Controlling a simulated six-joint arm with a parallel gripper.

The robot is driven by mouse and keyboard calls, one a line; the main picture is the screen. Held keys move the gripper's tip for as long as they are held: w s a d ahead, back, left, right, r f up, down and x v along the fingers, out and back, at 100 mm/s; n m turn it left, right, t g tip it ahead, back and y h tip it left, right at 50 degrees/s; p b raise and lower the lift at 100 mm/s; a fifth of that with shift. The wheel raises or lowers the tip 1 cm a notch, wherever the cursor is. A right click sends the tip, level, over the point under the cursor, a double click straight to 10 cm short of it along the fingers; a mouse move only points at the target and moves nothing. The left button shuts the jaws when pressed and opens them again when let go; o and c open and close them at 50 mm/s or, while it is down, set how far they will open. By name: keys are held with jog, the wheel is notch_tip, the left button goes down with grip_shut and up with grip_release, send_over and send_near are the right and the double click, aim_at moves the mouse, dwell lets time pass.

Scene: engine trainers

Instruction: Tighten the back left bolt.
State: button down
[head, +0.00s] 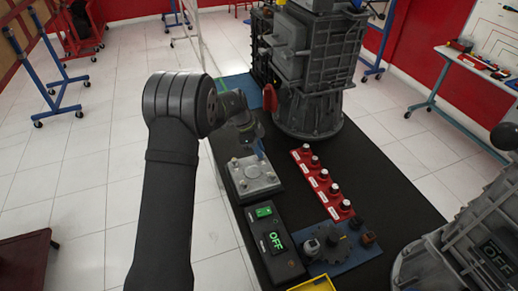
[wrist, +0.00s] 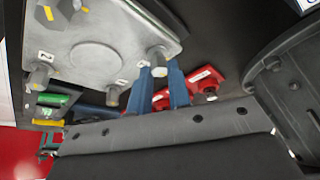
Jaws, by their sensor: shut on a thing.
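A grey metal plate (head: 253,184) with a bolt at each corner sits on a dark block on the black table. In the wrist view the plate (wrist: 98,58) shows a round raised centre and numbered labels. My gripper (head: 259,154) reaches down at the plate's far right corner as the head view shows it. In the wrist view the two blue fingers of my gripper (wrist: 160,72) stand on either side of a corner bolt (wrist: 157,54) and are shut on it. Other bolts (wrist: 40,75) (wrist: 113,95) stand free at the other corners. The gripped bolt is hidden in the head view.
A red strip (head: 322,182) with several knobs lies right of the plate. A blue mat with parts (head: 340,252) and a yellow tray (head: 313,285) are at the front. A large grey engine (head: 310,75) stands behind.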

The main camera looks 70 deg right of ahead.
jog(key=c, duration=1.3)
grip_release()
jog(key=shift+c, duration=0.2)
jog(key=v, duration=1.7)
jog(key=shift+r, duration=0.2)
jog(key=x, duration=1.7)
jog(key=shift+f, duration=0.2)
